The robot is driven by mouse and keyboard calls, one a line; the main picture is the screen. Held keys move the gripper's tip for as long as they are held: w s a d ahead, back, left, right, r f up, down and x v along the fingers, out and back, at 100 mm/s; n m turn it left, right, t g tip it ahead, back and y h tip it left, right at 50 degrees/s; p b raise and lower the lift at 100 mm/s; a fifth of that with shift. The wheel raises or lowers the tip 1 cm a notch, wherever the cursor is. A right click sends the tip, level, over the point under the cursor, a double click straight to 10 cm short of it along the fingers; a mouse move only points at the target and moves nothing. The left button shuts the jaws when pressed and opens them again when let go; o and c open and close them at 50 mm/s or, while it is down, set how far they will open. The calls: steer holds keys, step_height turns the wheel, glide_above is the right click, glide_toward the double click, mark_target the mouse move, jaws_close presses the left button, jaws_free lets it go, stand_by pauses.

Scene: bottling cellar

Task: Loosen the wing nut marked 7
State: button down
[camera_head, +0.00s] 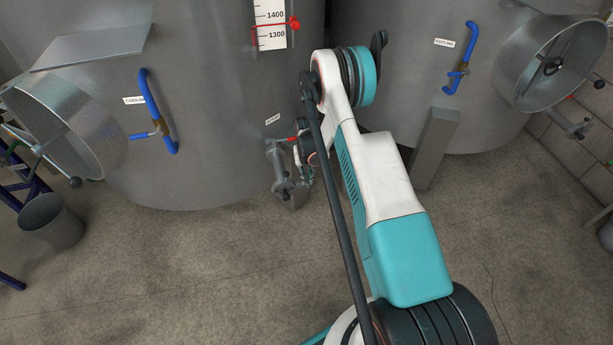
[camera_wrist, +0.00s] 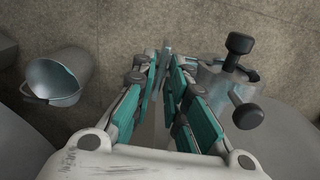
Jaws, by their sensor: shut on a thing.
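My gripper (camera_wrist: 165,70) points away from the wrist camera, its teal-padded fingers closed together at the tips around a small grey metal part (camera_wrist: 166,47). I cannot tell from its shape whether this is the wing nut, and no 7 can be read. In the head view my gripper (camera_head: 304,160) is small and partly hidden by my arm, low at the front of the middle tank (camera_head: 220,110). A metal outlet fitting (camera_head: 282,168) is just left of it there. In the wrist view a metal fitting with black knobs (camera_wrist: 222,80) stands right of the fingers.
A grey bucket (camera_head: 52,222) stands on the floor at the left and shows in the wrist view (camera_wrist: 60,77). Round open manway doors (camera_head: 62,125) jut out at left and right (camera_head: 552,62). Blue-handled pipes (camera_head: 150,105) stick out from the tanks. The concrete floor (camera_head: 200,270) in front is clear.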

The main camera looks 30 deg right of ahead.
steer(key=shift+s+f+n, duration=0.1)
steer(key=shift+n, duration=0.3)
steer(key=c, duration=1.5)
jaws_free()
step_height(320, 180, up, 12)
steer(key=shift+r, duration=0.1)
